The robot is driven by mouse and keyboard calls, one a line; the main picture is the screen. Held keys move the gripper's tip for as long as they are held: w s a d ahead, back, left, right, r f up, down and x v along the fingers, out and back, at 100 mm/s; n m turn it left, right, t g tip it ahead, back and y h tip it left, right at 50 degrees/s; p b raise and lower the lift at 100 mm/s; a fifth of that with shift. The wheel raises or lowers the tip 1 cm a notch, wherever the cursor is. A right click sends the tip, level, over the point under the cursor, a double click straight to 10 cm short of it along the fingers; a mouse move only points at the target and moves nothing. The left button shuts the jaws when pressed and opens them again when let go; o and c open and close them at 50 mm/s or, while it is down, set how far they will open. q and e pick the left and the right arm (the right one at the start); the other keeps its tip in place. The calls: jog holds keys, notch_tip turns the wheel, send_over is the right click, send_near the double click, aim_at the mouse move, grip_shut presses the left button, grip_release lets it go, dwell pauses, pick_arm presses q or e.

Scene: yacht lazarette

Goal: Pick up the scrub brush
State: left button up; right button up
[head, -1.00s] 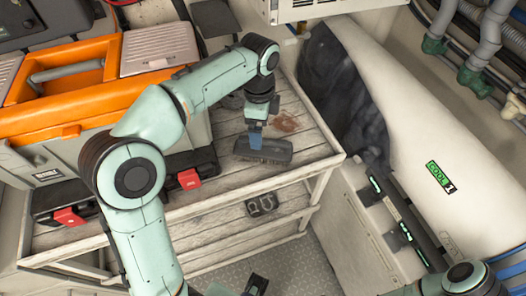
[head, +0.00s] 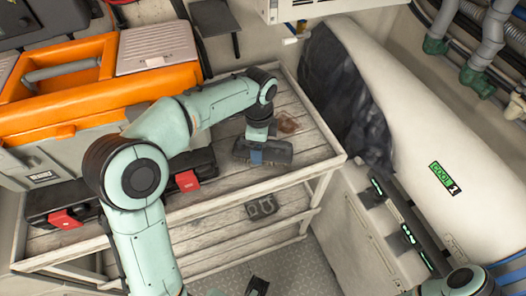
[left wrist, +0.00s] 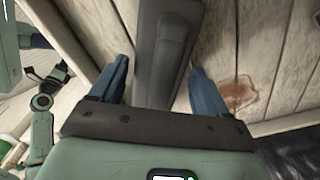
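The scrub brush (head: 278,153) is a dark grey block lying on the slatted wooden top of the bench (head: 322,150). My left gripper (head: 256,157) points down over it, with its blue fingers at the brush. In the left wrist view the brush (left wrist: 165,45) runs between the two fingers of the gripper (left wrist: 160,82), which are spread, one on each side, with narrow gaps beside it. Its far end leaves the picture. A blue piece at the left edge of that view may belong to my right gripper, but its fingers are not clear.
An orange and grey toolbox (head: 70,100) and black cases with red latches (head: 187,181) stand left of the brush. A dark U-shaped item (head: 262,206) lies on the lower shelf. A rusty stain (head: 290,124) marks the planks.

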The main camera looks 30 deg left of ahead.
aim_at(265, 159)
pick_arm(q)
jog(key=c, duration=0.8)
jog(key=shift+o, duration=0.2)
